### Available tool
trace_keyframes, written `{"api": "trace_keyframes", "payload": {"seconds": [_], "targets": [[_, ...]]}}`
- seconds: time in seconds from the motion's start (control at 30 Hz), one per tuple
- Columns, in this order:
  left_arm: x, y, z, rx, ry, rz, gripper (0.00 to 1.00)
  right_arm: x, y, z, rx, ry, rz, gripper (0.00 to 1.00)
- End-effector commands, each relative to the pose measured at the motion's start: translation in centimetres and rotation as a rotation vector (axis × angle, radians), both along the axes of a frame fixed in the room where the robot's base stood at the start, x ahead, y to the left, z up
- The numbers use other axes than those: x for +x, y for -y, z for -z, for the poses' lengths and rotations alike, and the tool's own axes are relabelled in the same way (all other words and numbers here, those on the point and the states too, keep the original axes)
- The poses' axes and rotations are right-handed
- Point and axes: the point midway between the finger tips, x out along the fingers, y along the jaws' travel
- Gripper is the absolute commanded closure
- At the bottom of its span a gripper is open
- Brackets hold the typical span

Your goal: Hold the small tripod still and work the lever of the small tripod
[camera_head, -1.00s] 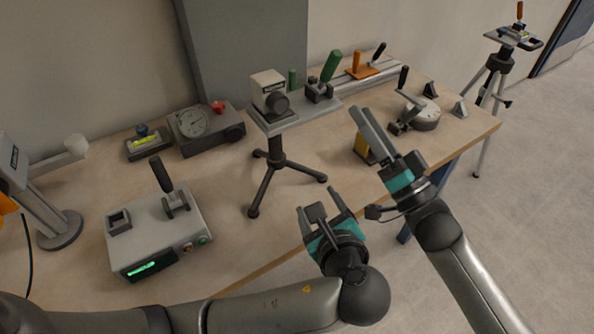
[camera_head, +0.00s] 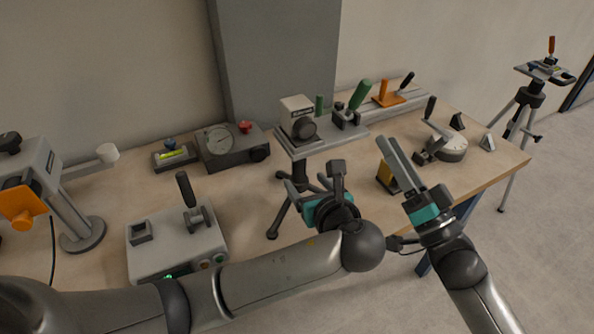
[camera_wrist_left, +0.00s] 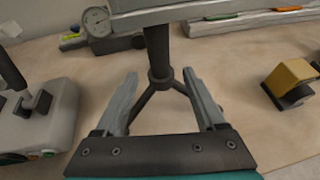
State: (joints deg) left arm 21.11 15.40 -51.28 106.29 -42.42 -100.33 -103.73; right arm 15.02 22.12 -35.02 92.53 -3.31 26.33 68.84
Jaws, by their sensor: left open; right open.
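The small tripod (camera_head: 300,172) stands upright on the bench. Its top plate (camera_head: 330,139) carries a pale box with a dark round knob (camera_head: 304,128) and a lever with a green handle (camera_head: 360,95). My left gripper (camera_head: 306,184) is open in front of the tripod's post, below the plate. In the left wrist view the post (camera_wrist_left: 158,50) appears between its two fingers, with no visible contact. The post's lower part and some legs are partly hidden by my left gripper in the head view. My right gripper (camera_head: 389,142) is open and empty, right of the tripod.
A grey box with a black lever (camera_head: 176,245) stands left on the bench. A gauge box (camera_head: 232,147) is behind. A yellow block (camera_head: 386,178) and a round dial device (camera_head: 450,148) are near my right gripper. A larger tripod (camera_head: 530,95) stands on the floor at right.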

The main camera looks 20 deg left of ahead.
Motion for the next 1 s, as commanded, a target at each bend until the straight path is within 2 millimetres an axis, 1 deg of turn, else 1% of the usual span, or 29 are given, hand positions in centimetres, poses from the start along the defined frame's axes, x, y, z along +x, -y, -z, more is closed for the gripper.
{"api": "trace_keyframes", "payload": {"seconds": [0.03, 0.2, 0.4, 0.6, 0.9, 1.0], "targets": [[0.7, -0.7, 0.4, 0.003, -0.001, -0.003, 0.28, 0.0, 0.0, 0.0, 0.000, 0.000, 0.000, 0.50], [3.2, -2.6, 1.6, 0.002, -0.001, -0.002, 0.28, 0.0, 0.0, 0.0, 0.000, 0.000, 0.000, 0.50], [5.3, -4.2, 2.8, 0.000, 0.000, -0.001, 0.28, 0.0, 0.0, 0.0, 0.000, 0.000, 0.000, 0.50], [6.2, -4.9, 3.2, -0.001, 0.001, -0.001, 0.28, 0.0, 0.0, 0.0, 0.000, 0.000, 0.000, 0.50], [6.2, -5.0, 3.3, -0.002, 0.001, 0.000, 0.28, 0.0, 0.0, 0.0, 0.000, 0.000, 0.000, 0.50], [6.2, -4.9, 3.3, -0.002, 0.001, 0.000, 0.39, 0.0, 0.0, 0.0, 0.000, 0.000, 0.000, 0.50]]}}
